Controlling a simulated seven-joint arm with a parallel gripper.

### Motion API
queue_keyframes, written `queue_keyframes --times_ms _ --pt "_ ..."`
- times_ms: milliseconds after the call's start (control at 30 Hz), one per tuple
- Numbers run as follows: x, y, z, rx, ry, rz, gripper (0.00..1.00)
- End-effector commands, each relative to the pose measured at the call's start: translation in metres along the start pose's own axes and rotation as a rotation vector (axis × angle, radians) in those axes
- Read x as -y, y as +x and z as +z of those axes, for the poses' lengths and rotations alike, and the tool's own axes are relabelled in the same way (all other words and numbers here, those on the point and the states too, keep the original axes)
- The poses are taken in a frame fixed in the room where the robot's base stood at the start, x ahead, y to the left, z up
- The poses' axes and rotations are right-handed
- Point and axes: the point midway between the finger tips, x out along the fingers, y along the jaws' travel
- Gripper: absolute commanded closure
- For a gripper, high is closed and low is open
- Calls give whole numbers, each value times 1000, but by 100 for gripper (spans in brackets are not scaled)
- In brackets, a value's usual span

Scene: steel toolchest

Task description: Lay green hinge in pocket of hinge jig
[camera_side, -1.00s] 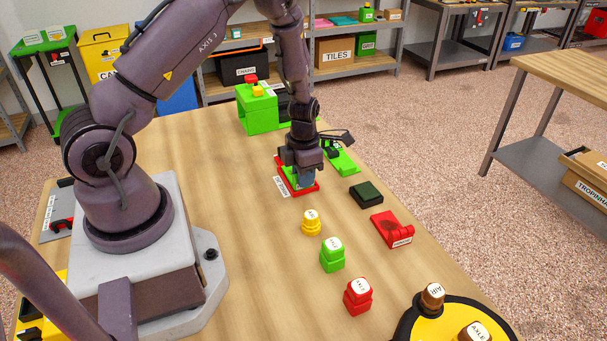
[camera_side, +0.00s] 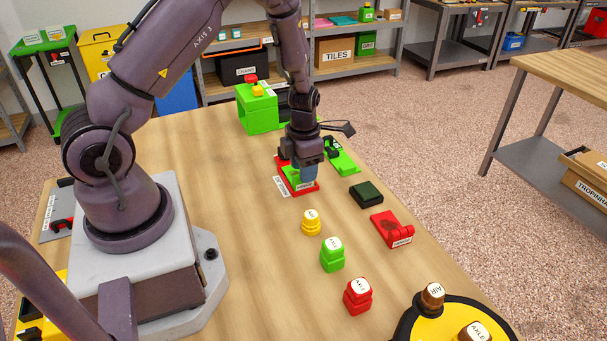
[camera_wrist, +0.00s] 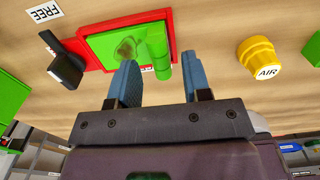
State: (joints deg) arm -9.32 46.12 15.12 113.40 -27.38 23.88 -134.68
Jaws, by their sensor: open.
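The green hinge (camera_wrist: 103,48) lies flat within the red hinge jig (camera_wrist: 166,17) in the wrist view, its rounded barrel along one side. In the side view the hinge (camera_side: 293,173) shows on the red jig (camera_side: 279,163), partly covered by my gripper. My gripper (camera_wrist: 155,60) is open, its two blue fingers apart near the barrel end of the hinge. In the side view my gripper (camera_side: 305,173) is just above the jig. Whether a finger still touches the hinge, and whether it is fully seated, I cannot tell.
A black clamp part (camera_wrist: 66,66) stands beside the jig. A yellow knob (camera_side: 311,222), a green one (camera_side: 332,254) and a red one (camera_side: 357,296) stand nearer. A red hinge (camera_side: 392,229) and a dark block (camera_side: 366,194) lie to the right.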

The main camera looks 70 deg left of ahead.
Motion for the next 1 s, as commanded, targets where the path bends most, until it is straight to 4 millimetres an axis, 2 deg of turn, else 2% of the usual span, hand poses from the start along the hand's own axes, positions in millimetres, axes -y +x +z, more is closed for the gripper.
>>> queue_keyframes --times_ms 100,300,533,633,767,867,1000 --pt "1 -28 2 6 2 2 56" --pt "1 -70 1 5 1 0 56" --pt "1 -95 0 3 5 -1 56" --pt "7 -107 0 19 82 -12 56" --pt "30 -142 -3 87 396 -37 56" --pt "54 -180 -12 167 776 -28 56" --pt "86 -228 -36 264 1356 56 56"
